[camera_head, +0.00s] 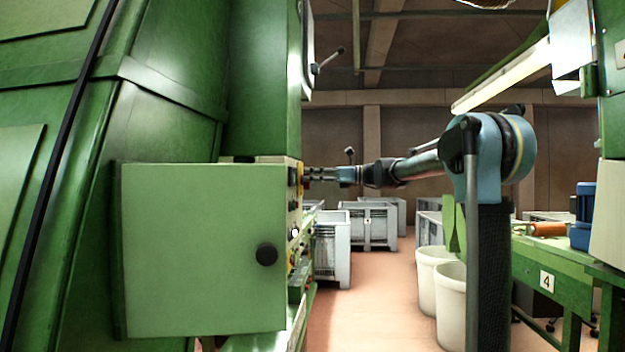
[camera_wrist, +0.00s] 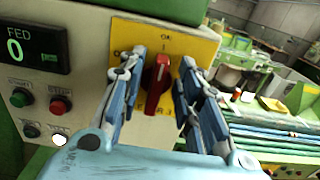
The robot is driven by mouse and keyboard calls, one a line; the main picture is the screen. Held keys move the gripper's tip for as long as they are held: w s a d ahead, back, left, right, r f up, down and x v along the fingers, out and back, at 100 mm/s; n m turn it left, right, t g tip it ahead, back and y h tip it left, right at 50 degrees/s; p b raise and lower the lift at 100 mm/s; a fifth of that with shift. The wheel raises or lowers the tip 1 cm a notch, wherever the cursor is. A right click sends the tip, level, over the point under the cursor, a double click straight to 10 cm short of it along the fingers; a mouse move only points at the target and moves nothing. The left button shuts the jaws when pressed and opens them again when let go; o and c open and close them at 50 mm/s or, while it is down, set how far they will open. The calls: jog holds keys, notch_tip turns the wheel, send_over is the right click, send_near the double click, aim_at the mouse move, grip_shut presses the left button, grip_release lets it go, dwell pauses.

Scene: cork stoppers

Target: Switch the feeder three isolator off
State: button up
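A red rotary switch handle (camera_wrist: 155,74) sits on a yellow plate (camera_wrist: 206,42) on the beige control panel. The handle stands close to upright, tilted slightly. My gripper (camera_wrist: 161,68) is open, with one finger on each side of the handle. I cannot tell whether either finger touches it. Small markings show on the plate, but they are too blurred to read surely. In the head view my gripper (camera_head: 308,174) reaches the panel's edge from the right, and the handle cannot be made out clearly.
Left of the plate are a display (camera_wrist: 32,48) reading "FED 0", a green button (camera_wrist: 20,97) and a red button (camera_wrist: 59,106). A green cabinet door (camera_head: 200,250) stands left of the arm. Grey crates (camera_head: 368,226) and white bins (camera_head: 450,300) stand beyond.

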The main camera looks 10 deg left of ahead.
grip_shut()
jog(key=shift+n, duration=0.4)
jog(key=n, duration=0.5)
jog(key=s+f+n, duration=0.1)
jog(key=n, duration=0.5)
jog(key=s+f+n, duration=0.1)
jog(key=n, duration=0.5)
jog(key=shift+d, duration=0.1)
dwell(0.5)
jog(key=shift+o, duration=0.3)
grip_release()
jog(key=shift+w, duration=0.1)
